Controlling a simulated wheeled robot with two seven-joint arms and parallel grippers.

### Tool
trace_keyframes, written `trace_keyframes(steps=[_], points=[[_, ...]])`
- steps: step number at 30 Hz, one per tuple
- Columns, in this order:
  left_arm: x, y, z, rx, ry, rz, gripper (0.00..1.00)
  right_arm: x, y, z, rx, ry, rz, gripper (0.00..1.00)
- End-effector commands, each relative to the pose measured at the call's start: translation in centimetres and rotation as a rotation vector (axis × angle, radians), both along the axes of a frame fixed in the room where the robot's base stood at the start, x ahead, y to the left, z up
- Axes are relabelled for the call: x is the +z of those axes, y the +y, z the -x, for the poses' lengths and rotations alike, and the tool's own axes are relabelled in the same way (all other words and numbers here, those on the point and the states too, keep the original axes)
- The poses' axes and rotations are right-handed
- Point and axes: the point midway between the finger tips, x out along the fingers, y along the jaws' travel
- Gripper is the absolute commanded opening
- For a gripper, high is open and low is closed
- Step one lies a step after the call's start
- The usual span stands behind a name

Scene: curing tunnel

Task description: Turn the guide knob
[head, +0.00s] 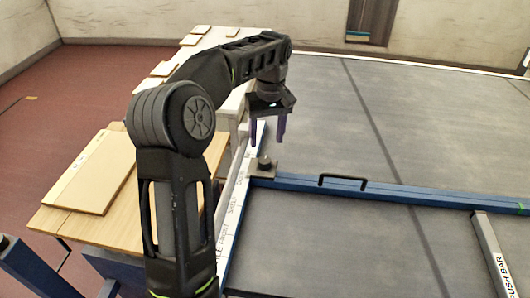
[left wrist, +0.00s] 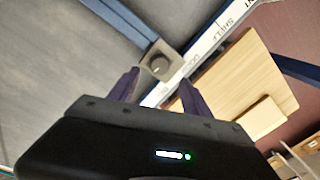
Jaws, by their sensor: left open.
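The guide knob (head: 265,162) is a small dark round knob on a grey square plate, at the left end of a blue bar. In the left wrist view the knob (left wrist: 159,64) shows just beyond and between my fingertips. My left gripper (head: 267,142) points down above the knob, its two purple fingers apart and empty. In the left wrist view the gripper (left wrist: 160,78) has one finger to each side of the knob's line. The fingers look clear of the knob. My right gripper is in neither view.
The blue bar (head: 400,191) with a black handle (head: 342,180) crosses the grey bed. A lettered white rail (head: 238,187) runs along the bed's left edge. A wooden table with a pale board (head: 95,172) stands left. A push bar (head: 492,253) lies at right.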

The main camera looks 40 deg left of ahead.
Motion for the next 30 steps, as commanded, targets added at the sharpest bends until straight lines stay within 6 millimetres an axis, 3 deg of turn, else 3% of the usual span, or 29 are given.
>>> trace_keyframes(steps=[8, 21, 30], points=[[-1.1, 0.1, 0.1, 0.000, 0.003, 0.001, 0.57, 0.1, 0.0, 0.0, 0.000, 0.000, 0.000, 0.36], [-7.1, 0.2, 0.4, 0.000, 0.004, 0.000, 0.57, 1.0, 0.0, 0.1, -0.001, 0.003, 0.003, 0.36], [-7.8, 0.3, 0.4, 0.000, 0.000, 0.000, 0.57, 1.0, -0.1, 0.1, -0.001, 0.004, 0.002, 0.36]])
